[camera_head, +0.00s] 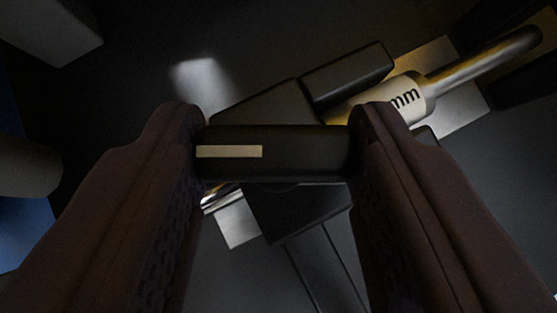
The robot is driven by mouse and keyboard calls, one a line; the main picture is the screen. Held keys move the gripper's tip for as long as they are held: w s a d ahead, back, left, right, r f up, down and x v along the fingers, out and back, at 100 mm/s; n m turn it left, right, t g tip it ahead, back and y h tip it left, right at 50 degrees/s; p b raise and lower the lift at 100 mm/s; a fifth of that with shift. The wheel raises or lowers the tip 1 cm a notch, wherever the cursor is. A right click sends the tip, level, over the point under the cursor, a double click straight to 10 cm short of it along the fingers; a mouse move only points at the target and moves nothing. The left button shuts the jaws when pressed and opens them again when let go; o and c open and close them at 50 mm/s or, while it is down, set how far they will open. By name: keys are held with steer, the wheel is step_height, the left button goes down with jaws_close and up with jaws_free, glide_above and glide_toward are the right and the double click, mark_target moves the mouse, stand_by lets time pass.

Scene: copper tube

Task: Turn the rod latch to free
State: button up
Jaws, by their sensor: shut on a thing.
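My gripper (277,154) reaches in from the bottom of the view, one dark brown finger on each side. It is shut on a black bar-shaped latch handle (305,153) with a pale stripe on its left half. The bar lies level across the picture between the two fingertips. Behind it is a dark block-shaped clamp body (265,104), set at a slant. A metal rod (485,55) with a pale sleeve (407,98) marked "mm" runs from the upper right down toward the clamp. The fingers and handle hide part of the rod and clamp.
A pale plate (462,108) lies behind the rod at right. A grey block (50,30) fills the upper left corner, and a rounded grey object (28,166) sits at the left edge near a blue surface (25,228). Dark blocks stand at the upper right.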

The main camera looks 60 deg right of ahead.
steer(key=shift+r+m+p, duration=0.2)
steer(key=shift+m+p, duration=0.1)
steer(key=shift+p, duration=0.45)
steer(key=shift+f, duration=0.15)
steer(key=o, duration=1.1)
steer(key=shift+c, duration=0.2)
steer(key=p+v, duration=0.2)
steer(key=v, duration=0.5)
steer(key=shift+a+r, duration=0.2)
steer(key=shift+a, duration=0.2)
